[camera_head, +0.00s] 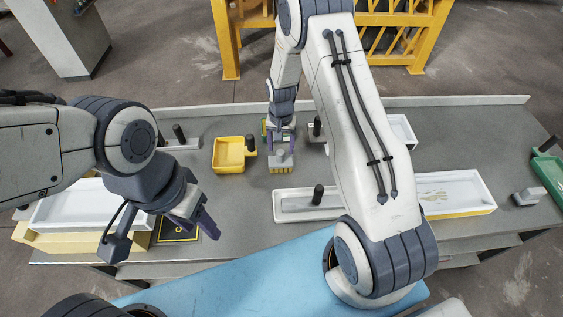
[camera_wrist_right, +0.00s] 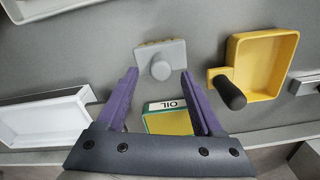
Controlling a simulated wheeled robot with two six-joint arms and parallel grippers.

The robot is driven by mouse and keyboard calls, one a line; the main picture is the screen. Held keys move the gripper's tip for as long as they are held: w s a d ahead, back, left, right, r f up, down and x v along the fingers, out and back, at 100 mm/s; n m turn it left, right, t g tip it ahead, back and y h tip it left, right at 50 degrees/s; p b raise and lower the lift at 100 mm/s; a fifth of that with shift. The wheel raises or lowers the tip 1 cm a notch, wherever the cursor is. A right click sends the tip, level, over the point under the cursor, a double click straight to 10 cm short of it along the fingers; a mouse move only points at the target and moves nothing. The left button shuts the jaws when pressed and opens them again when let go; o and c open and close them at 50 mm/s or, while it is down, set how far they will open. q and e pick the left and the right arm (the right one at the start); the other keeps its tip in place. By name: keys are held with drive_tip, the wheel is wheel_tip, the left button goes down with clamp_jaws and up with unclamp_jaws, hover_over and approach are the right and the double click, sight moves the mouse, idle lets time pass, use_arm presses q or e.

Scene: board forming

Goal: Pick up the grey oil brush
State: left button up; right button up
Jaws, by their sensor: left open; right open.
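The grey oil brush (camera_head: 281,161) is a small grey block with a knob on top and yellowish bristles, lying on the grey table. It also shows in the right wrist view (camera_wrist_right: 160,62), just past the fingertips. My right gripper (camera_head: 281,149) is open above the brush, its purple fingers on either side of the knob in the picture; I cannot tell whether they touch it. The fingers also show in the wrist view (camera_wrist_right: 158,76). My left gripper (camera_head: 202,230) is open and empty at the front left, away from the brush.
A green and yellow block marked OIL (camera_wrist_right: 168,118) shows between my right fingers, beyond the brush. A yellow scoop tray (camera_head: 229,155) with a black handle stands left of the brush.

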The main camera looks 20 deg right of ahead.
sight(281, 152)
drive_tip(key=f+p, duration=0.2)
drive_tip(key=f, duration=0.1)
drive_tip(key=shift+s+a+f, duration=0.1)
drive_tip(key=shift+s+f, duration=0.05)
drive_tip(key=shift+s, duration=0.05)
drive_tip(key=shift+f, duration=0.55)
clamp_jaws()
drive_tip(key=shift+w, duration=0.1)
idle(0.7)
